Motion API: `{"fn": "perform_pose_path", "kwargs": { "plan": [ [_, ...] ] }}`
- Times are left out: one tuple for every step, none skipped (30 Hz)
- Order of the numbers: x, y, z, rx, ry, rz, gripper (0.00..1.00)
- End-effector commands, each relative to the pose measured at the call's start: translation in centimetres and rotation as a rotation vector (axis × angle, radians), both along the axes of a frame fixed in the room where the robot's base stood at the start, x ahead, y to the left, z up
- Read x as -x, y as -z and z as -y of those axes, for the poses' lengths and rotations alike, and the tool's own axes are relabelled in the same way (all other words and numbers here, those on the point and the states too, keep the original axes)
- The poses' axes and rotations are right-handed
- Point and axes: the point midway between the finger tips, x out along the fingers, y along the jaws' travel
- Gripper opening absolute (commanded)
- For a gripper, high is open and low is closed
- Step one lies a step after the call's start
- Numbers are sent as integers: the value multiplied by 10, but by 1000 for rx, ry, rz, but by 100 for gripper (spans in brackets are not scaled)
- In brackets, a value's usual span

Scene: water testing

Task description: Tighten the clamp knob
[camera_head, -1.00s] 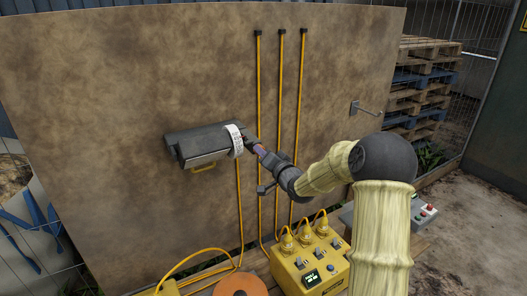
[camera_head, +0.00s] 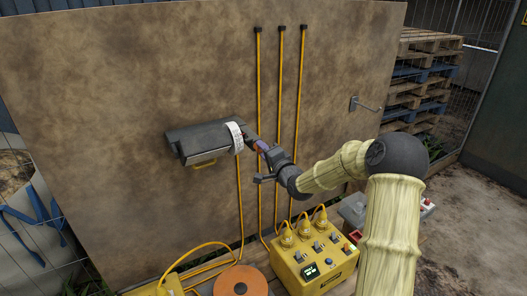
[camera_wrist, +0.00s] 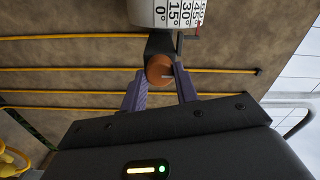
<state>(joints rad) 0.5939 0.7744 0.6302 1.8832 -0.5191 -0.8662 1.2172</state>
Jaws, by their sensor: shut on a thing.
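The clamp knob (camera_wrist: 160,70) is a round orange-brown piece in the wrist view, below the white angle scale (camera_wrist: 172,12) with black degree marks. My gripper (camera_wrist: 160,88) has its two purple fingers on either side of the knob, shut on it. In the head view my gripper (camera_head: 258,144) reaches the right end of the dark grey device (camera_head: 205,138) on the brown panel, beside its white scale ring (camera_head: 236,137). The knob is hidden or too small to make out there.
Yellow vertical pipes (camera_head: 281,90) run down the panel behind my gripper. A yellow control box (camera_head: 318,268) with plugs and switches stands below. An orange disc (camera_head: 240,281) lies at the bottom. A metal hook (camera_head: 366,109) sticks out at right. Pallets (camera_head: 425,85) are stacked behind.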

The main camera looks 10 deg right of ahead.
Motion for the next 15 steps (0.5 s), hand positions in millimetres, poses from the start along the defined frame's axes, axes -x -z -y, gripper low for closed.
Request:
{"fn": "perform_pose_path", "kwargs": {
  "plan": [
    [0,1,1,-3,2,-1,7],
    [0,1,1,-2,2,-2,7],
    [0,1,1,-2,2,-2,7],
    [0,1,1,-2,2,-2,7],
    [0,1,1,-1,2,-2,7],
    [0,1,1,-1,2,-2,7],
    [0,1,1,-1,2,-2,36],
    [0,1,1,-1,2,-2,42],
    [0,1,1,-1,2,-2,49],
    [0,1,1,-2,1,-1,52],
    [0,1,1,-1,1,-1,52],
    [0,1,1,-1,1,-1,52],
    [0,1,1,-1,1,-1,52],
    [0,1,1,-1,1,-1,52],
    [0,1,0,-1,1,-1,52]
  ]
}}
